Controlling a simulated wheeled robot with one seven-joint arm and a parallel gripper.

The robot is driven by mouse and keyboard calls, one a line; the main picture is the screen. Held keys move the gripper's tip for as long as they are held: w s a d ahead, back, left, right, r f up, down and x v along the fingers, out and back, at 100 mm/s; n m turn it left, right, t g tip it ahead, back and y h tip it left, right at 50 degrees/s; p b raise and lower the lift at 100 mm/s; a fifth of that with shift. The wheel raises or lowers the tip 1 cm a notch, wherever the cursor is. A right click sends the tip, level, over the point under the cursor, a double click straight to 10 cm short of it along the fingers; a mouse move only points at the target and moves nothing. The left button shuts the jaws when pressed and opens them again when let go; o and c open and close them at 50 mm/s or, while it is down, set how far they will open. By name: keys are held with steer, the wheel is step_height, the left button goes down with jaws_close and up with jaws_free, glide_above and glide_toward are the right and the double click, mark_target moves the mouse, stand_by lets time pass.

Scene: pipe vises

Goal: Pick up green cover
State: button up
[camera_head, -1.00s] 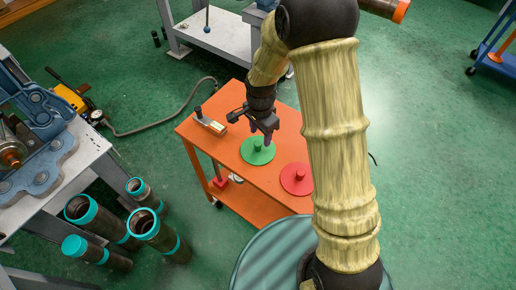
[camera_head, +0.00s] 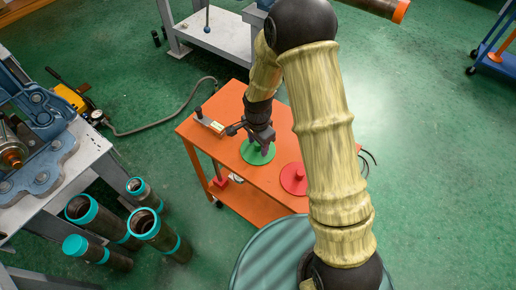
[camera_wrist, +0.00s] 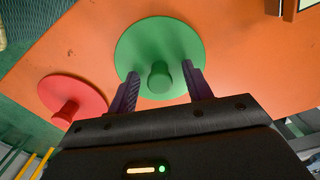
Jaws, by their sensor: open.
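The green cover (camera_head: 252,157) is a round disc with a short knob in its middle, lying on the orange cart top. It also shows in the wrist view (camera_wrist: 160,42). My gripper (camera_head: 262,146) is just above the green cover in the head view and hides part of it, including the knob. In the wrist view, the two purple fingers of my gripper (camera_wrist: 160,92) are open, one on each side of the knob. The knob stands between them with a gap on both sides. I cannot tell how far down the fingertips reach along the knob.
A red cover (camera_head: 294,178) with a knob lies beside the green one; it also shows in the wrist view (camera_wrist: 73,96). A small tool (camera_head: 208,122) lies at the left corner of the orange cart (camera_head: 233,103). Several pipes (camera_head: 145,224) stand on the floor at left.

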jaws_close()
steer(key=shift+r, duration=0.15)
step_height(320, 180, up, 10)
steer(key=shift+f, duration=0.1)
stand_by(0.6)
stand_by(0.6)
